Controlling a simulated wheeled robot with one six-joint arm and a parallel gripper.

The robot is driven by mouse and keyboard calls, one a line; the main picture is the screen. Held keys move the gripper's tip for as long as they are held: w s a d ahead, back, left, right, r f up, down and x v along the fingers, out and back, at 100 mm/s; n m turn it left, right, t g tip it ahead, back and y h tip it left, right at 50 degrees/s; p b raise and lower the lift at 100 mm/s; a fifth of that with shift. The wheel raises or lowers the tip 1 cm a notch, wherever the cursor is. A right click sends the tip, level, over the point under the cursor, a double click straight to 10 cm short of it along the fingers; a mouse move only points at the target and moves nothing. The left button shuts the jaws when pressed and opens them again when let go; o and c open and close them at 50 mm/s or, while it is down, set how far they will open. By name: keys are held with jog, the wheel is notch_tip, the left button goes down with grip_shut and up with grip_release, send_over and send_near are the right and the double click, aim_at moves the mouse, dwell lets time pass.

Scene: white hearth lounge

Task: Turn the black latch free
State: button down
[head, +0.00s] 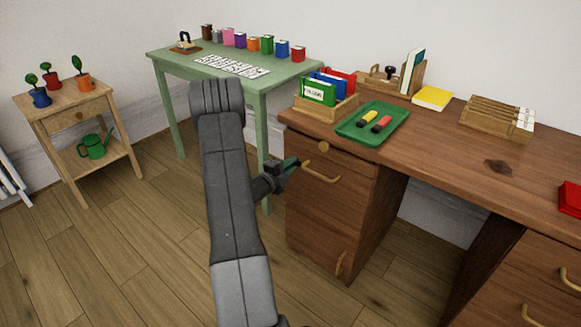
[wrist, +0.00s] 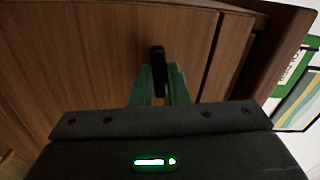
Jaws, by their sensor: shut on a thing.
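The black latch (wrist: 158,58) shows in the wrist view as a short dark bar against the brown wood of the desk. It points up in the picture, between the green fingertips of my gripper (wrist: 159,88). My gripper is shut on it. In the head view my gripper (head: 291,163) is at the left edge of the brown desk's (head: 465,155) drawer front, and the latch is too hidden there to make out.
A green tray (head: 352,131) and wooden file box (head: 322,112) stand above on the desk. A green table (head: 268,82) stands behind my arm. Floor (head: 130,245) at left is clear.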

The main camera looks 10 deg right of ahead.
jog(key=shift+n+p, duration=0.55)
jog(key=shift+n, duration=7.45)
jog(key=c, duration=1.4)
grip_release()
